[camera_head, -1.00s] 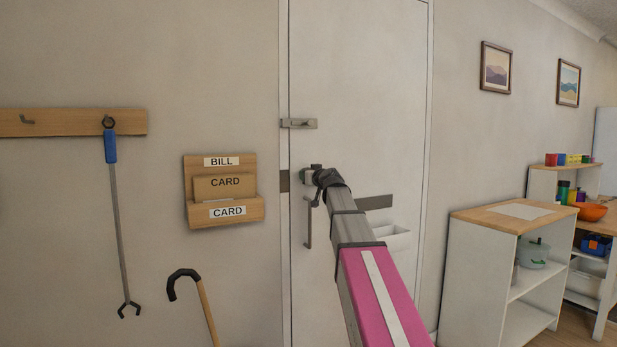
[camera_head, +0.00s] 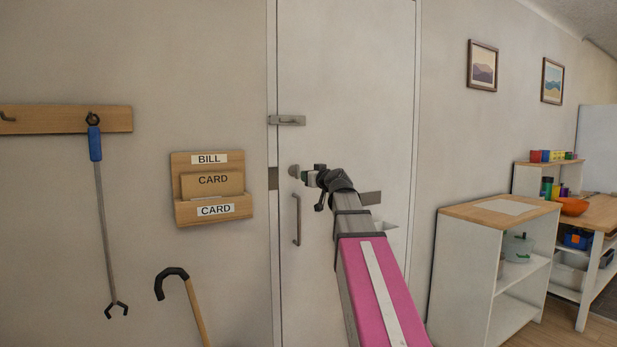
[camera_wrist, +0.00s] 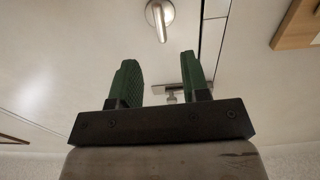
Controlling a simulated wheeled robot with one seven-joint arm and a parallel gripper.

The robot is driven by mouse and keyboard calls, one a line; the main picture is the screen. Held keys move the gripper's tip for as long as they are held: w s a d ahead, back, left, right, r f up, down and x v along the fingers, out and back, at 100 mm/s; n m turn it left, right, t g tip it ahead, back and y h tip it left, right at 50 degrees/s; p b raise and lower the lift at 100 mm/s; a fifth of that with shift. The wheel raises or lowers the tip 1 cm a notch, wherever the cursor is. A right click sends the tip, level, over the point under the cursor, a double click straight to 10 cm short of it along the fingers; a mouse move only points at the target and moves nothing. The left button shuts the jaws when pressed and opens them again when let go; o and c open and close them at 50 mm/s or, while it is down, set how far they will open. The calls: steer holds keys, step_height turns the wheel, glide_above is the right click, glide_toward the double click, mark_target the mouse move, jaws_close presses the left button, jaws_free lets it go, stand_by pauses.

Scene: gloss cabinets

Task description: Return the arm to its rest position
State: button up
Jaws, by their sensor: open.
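My arm reaches from the bottom of the head view toward the white door (camera_head: 345,75), with a pink link and a grey one. My gripper (camera_head: 306,177) is at its far end, small and partly hidden, in front of the round metal door fitting (camera_head: 293,170). In the wrist view my gripper (camera_wrist: 160,80) has two green fingers, apart, with nothing between them. The same door fitting, with a lever (camera_wrist: 160,18), lies beyond the fingertips there. I cannot tell the exact gap to the door.
A metal latch (camera_head: 287,120) and a vertical pull handle (camera_head: 297,220) are on the door. A wooden letter holder (camera_head: 190,211), a hanging blue-handled grabber (camera_head: 95,145) and a cane (camera_head: 196,305) are left. A white shelf unit (camera_head: 462,270) stands right.

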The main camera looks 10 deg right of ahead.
steer(key=s+a+f+g, duration=0.2)
steer(key=f+g, duration=0.1)
steer(key=f, duration=0.8)
steer(key=s+a+f+m+g+h, duration=0.1)
steer(key=s+f+g, duration=0.15)
steer(key=f, duration=0.95)
steer(key=s+a+f+g, duration=0.2)
steer(key=f+g, duration=0.1)
steer(key=f, duration=0.8)
steer(key=s+d+f+m+g+h, duration=0.1)
steer(key=s+f+g, duration=0.3)
steer(key=s+f, duration=0.6)
steer(key=s+f+m+g+h, duration=0.1)
steer(key=s+f+g+h, duration=0.2)
steer(key=s+f, duration=0.7)
step_height(320, 180, down, 5)
steer(key=shift+s+d+r+m+g+h, duration=0.2)
steer(key=shift+s+d+m+g+h, duration=0.15)
steer(key=shift+g, duration=0.5)
